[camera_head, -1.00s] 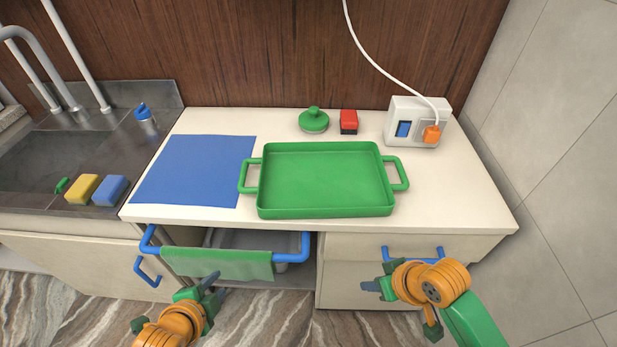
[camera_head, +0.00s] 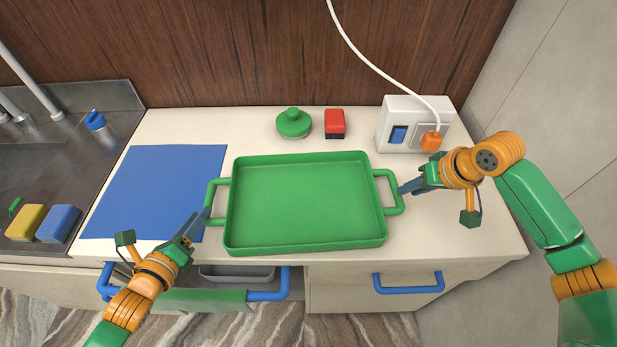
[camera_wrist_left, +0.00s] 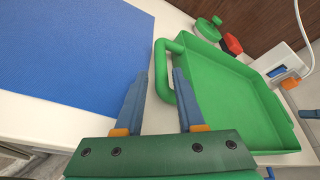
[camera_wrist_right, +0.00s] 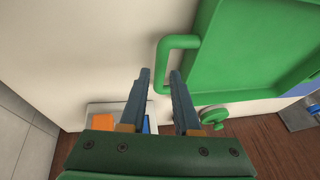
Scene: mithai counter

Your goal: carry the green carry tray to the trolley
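The green carry tray (camera_head: 305,205) lies flat and empty on the counter, with a loop handle at each end. My left gripper (camera_head: 203,215) is at its left handle (camera_head: 212,200); in the left wrist view the fingers (camera_wrist_left: 160,73) are open with the handle bar (camera_wrist_left: 162,85) between them. My right gripper (camera_head: 404,188) is at the right handle (camera_head: 390,190); in the right wrist view its fingers (camera_wrist_right: 160,72) are open, with the handle (camera_wrist_right: 163,60) at the gap between the tips. Whether any finger touches the tray is unclear. No trolley is in view.
A blue mat (camera_head: 150,190) lies left of the tray. Behind the tray are a green lid (camera_head: 293,123), a red block (camera_head: 335,121) and a white socket box (camera_head: 391,115) with a plugged-in cord. A drawer (camera_head: 238,273) stands open below the counter's left part.

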